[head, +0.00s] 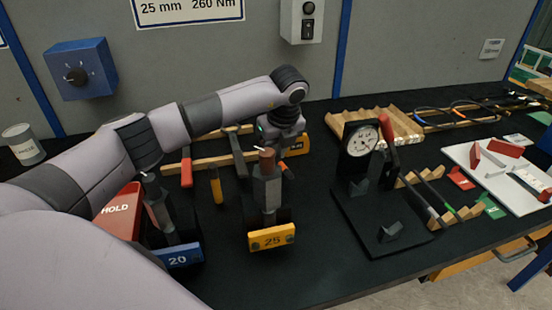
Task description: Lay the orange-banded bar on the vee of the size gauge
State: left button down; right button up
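The size gauge (362,140) stands right of centre, with a round white dial, a red handle and a black base. A small dark vee-shaped block (388,232) sits at the front of its base, with nothing lying on it. Thin bars (450,108) lie across wooden supports at the back right; their bands are too small for me to pick out the orange one. My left gripper (275,148) is over the bench, left of the gauge, close to the brown top of the grey tool marked 25. Its finger opening is unclear. My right gripper is out of view.
The grey tool (266,188) stands behind a yellow 25 plate (271,237); a blue 20 plate (178,256) is left of it. A red HOLD box (117,210) is partly behind my arm. A white board (492,168) lies right. The front middle bench is clear.

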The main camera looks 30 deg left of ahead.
pick_arm(q)
notch_tip(320, 180, up, 17)
jog(key=shift+r+b, duration=0.15)
jog(key=shift+b, duration=0.2)
